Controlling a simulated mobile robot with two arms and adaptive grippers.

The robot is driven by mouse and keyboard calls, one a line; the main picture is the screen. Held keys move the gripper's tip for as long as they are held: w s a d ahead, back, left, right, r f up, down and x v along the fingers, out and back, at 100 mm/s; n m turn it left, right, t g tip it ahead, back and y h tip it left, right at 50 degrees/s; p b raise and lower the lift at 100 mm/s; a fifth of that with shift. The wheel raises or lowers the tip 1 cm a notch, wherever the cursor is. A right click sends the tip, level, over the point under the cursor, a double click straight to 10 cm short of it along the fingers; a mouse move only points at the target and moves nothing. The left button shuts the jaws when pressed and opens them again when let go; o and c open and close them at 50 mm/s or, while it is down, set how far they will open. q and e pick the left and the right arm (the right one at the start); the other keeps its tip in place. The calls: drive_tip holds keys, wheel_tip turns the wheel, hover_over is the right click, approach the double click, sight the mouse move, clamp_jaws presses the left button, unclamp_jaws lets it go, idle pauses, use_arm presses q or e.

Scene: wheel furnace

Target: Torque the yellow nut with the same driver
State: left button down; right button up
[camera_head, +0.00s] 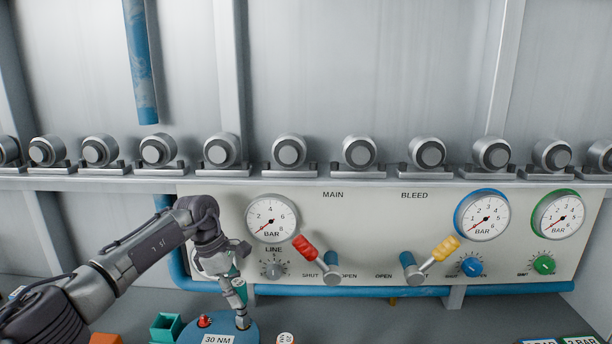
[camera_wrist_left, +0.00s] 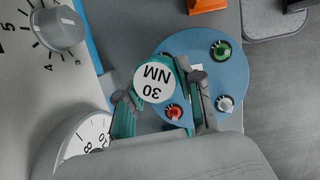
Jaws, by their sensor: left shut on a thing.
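My left gripper (camera_head: 238,287) is shut on a teal driver (camera_head: 240,291) and holds it over the blue round plate (camera_head: 247,338). In the left wrist view, the driver's white cap (camera_wrist_left: 154,81) reads 30 NM, between the two fingers (camera_wrist_left: 162,100). On the blue plate (camera_wrist_left: 238,76) there, a green nut (camera_wrist_left: 221,50), a white nut (camera_wrist_left: 225,103) and a red nut (camera_wrist_left: 173,112) show. I cannot make out a yellow nut; the driver and fingers cover part of the plate. My right gripper is not in view.
A panel (camera_head: 365,225) with gauges, knobs and two levers, red (camera_head: 305,248) and yellow (camera_head: 446,248), stands behind the plate. A blue pipe (camera_head: 350,290) runs below it. A teal box (camera_head: 165,327) and an orange block (camera_head: 105,339) lie left of the plate.

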use_arm(q)
drive_tip(key=c, duration=0.7)
unclamp_jaws()
